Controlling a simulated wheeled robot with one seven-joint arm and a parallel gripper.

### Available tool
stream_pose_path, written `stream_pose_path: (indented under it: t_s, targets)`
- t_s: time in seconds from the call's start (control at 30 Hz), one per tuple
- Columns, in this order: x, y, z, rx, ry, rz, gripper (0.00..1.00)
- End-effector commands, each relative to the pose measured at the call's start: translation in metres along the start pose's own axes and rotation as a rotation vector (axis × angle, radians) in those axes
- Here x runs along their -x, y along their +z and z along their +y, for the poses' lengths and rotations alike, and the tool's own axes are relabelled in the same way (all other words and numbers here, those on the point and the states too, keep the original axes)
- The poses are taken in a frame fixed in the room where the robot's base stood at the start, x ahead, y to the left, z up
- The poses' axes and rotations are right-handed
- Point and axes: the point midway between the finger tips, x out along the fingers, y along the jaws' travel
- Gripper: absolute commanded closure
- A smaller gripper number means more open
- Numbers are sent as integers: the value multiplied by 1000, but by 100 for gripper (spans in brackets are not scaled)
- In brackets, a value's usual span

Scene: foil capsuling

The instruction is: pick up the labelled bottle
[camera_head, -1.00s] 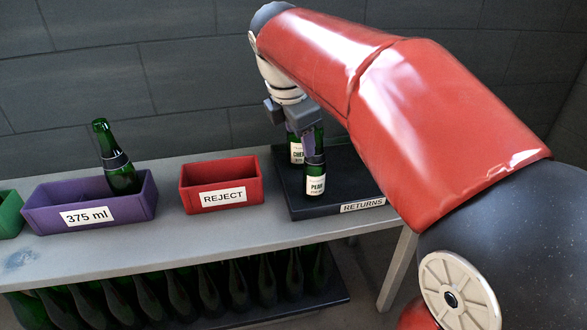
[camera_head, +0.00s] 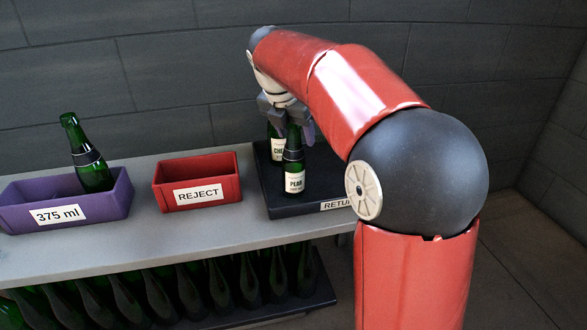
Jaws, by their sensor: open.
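Two dark green bottles with white labels stand upright on the black RETURNS tray (camera_head: 312,208). One finger shows just right of the front bottle's neck. The bottle tops are partly hidden by the gripper, and I cannot tell which neck, if any, is between the fingers.
A red REJECT bin (camera_head: 222,193) stands left of the tray, apparently empty. Farther left, a purple 375 ml bin (camera_head: 110,207) holds a leaning green bottle (camera_head: 90,160). All stand on a grey table (camera_head: 160,245). Several bottles (camera_head: 190,290) fill the shelf below. A dark wall is behind.

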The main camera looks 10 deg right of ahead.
Motion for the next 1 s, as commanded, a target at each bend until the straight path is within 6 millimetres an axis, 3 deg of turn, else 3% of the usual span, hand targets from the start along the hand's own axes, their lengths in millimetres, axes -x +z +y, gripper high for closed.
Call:
stream_pose_path:
  t_s: [0.27, 0.67, 1.0]
  targets:
    - [-2, 0, 0, -1, 0, 0, 47]
    - [-2, 0, 0, -1, 0, 0, 99]
    - [-1, 0, 0, -1, 1, -1, 100]
